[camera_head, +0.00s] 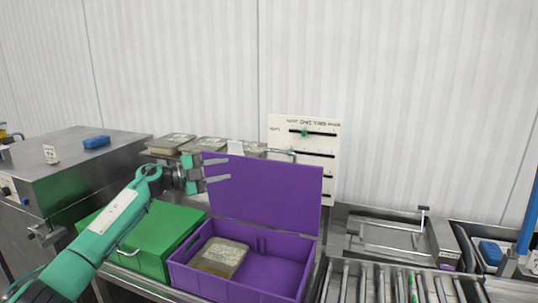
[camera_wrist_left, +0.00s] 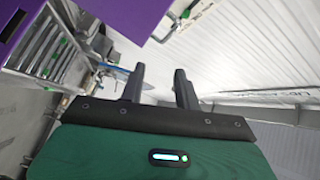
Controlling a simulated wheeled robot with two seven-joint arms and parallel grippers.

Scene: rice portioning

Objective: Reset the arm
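My left gripper (camera_head: 217,170) is raised in front of the open purple lid (camera_head: 275,195), its fingers pointing right. In the left wrist view its two dark fingers (camera_wrist_left: 159,88) stand apart with nothing between them. Below the lid is a purple box (camera_head: 232,289), with one container of pale contents (camera_head: 220,257) lying in its left part. The gripper is above the box and touches neither it nor the container. My right gripper does not show in either view.
A closed green box (camera_head: 150,240) stands left of the purple one. Several filled containers (camera_head: 205,145) sit on a shelf behind. A steel roller conveyor (camera_head: 390,285) is at the right, and a steel table with a blue object (camera_head: 97,142) is at the left.

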